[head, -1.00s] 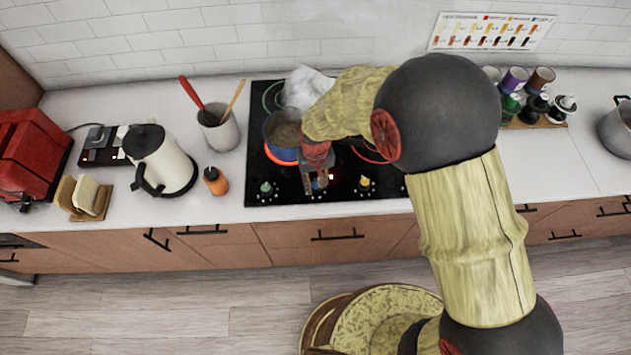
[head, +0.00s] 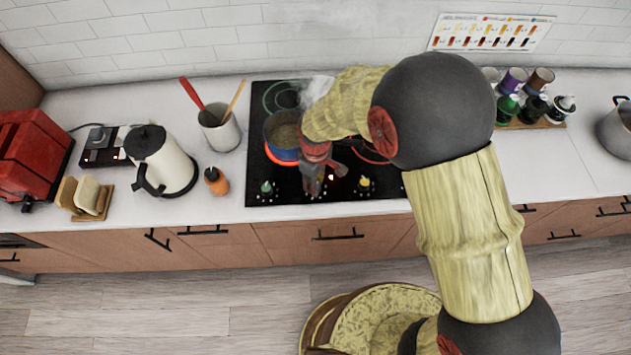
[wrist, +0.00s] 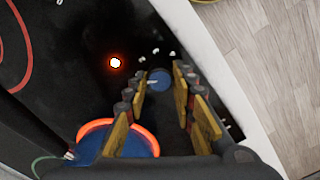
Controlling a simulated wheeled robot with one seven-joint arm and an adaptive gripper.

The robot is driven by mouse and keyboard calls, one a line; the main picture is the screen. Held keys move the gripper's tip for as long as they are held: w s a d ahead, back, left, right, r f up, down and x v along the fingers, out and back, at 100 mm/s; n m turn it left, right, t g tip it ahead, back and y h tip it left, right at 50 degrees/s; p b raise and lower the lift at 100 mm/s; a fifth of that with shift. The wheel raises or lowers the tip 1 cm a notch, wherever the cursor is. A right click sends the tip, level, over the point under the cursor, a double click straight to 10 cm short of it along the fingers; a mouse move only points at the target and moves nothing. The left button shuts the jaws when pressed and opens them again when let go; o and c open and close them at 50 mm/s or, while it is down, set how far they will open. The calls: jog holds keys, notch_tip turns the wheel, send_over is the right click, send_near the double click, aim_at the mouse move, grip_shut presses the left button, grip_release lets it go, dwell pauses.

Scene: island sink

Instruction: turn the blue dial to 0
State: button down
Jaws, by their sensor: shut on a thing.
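The blue dial (wrist: 160,79) shows between the fingertips of my gripper (wrist: 162,92) in the wrist view. A pale mark on it points left in that view. White marks lie on the black cooktop around it. My gripper is shut on the dial, with one finger on each side. In the head view my gripper (head: 314,184) points down at the front of the black cooktop (head: 258,192) and hides the dial. A green dial (head: 267,187) is to its left and a yellow dial (head: 364,182) to its right. A red light glows near the blue dial.
A blue pot (head: 283,139) stands on a glowing orange ring behind my gripper, with steam beside it. The counter right of the cooktop is clear in front of the spice jars.

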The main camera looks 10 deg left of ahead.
jog(key=n, duration=0.3)
jog(key=shift+n, duration=2.1)
jog(key=c, duration=1.5)
grip_release()
notch_tip(320, 180, up, 12)
